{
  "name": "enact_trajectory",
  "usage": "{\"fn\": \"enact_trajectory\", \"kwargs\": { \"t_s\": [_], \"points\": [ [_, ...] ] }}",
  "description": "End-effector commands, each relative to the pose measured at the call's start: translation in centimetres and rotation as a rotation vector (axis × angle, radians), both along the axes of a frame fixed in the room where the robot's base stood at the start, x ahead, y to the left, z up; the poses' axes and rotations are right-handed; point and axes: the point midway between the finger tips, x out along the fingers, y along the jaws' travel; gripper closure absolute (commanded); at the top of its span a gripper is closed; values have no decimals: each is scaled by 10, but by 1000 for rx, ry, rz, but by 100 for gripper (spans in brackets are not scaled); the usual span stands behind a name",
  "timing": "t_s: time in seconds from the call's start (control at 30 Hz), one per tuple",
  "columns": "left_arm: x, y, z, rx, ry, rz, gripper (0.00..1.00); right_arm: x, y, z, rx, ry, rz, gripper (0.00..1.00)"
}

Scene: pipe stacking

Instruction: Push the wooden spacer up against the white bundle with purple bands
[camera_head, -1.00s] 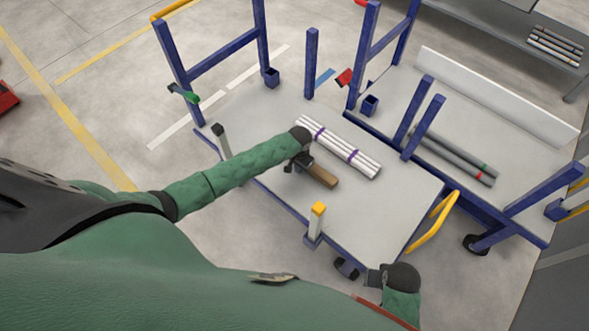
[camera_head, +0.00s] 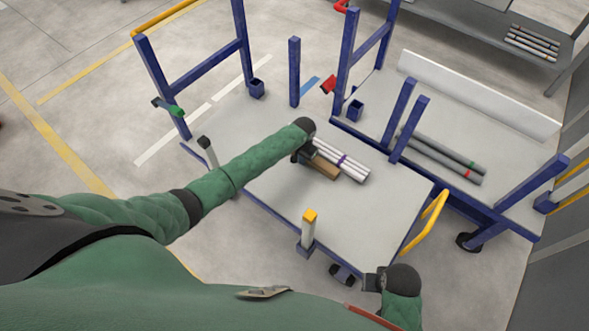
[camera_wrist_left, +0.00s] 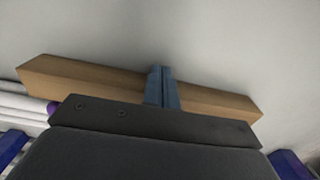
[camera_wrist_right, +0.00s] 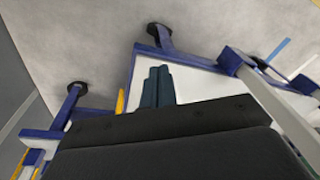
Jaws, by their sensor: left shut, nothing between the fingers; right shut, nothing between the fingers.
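The wooden spacer (camera_head: 322,167) is a brown block lying on the cart top, alongside the white bundle with purple bands (camera_head: 351,165). In the head view the two look very close; I cannot tell whether they touch. My left gripper (camera_head: 301,158) is shut and empty at the spacer and hides its far-left end and part of the bundle. In the left wrist view the shut fingers (camera_wrist_left: 162,76) cross the middle of the spacer (camera_wrist_left: 85,78), and the bundle (camera_wrist_left: 28,107) shows at the left. My right gripper (camera_head: 373,281) is shut, off the cart's near edge; its fingers show in the right wrist view (camera_wrist_right: 158,75).
The grey cart top (camera_head: 370,210) is clear in front of the spacer. A yellow-topped post (camera_head: 309,228) stands at its near edge. Blue posts (camera_head: 408,128) rise beyond the bundle. Grey pipes (camera_head: 440,155) lie on the neighbouring cart.

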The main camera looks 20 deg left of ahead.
Motion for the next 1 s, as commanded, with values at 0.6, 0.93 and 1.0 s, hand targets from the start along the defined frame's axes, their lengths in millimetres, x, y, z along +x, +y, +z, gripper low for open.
{"fn": "enact_trajectory", "kwargs": {
  "t_s": [0.6, 0.93, 1.0],
  "points": [
    [14, -5, 1, 0, 0, 0, 100, -1, -2, 10, -2, 1, 3, 100],
    [5, 1, 2, 1, 2, 0, 100, 5, -2, -37, -10, 2, 2, 100],
    [4, 3, 1, 1, 2, -1, 100, 5, -2, -48, -11, 3, 2, 100]
  ]
}}
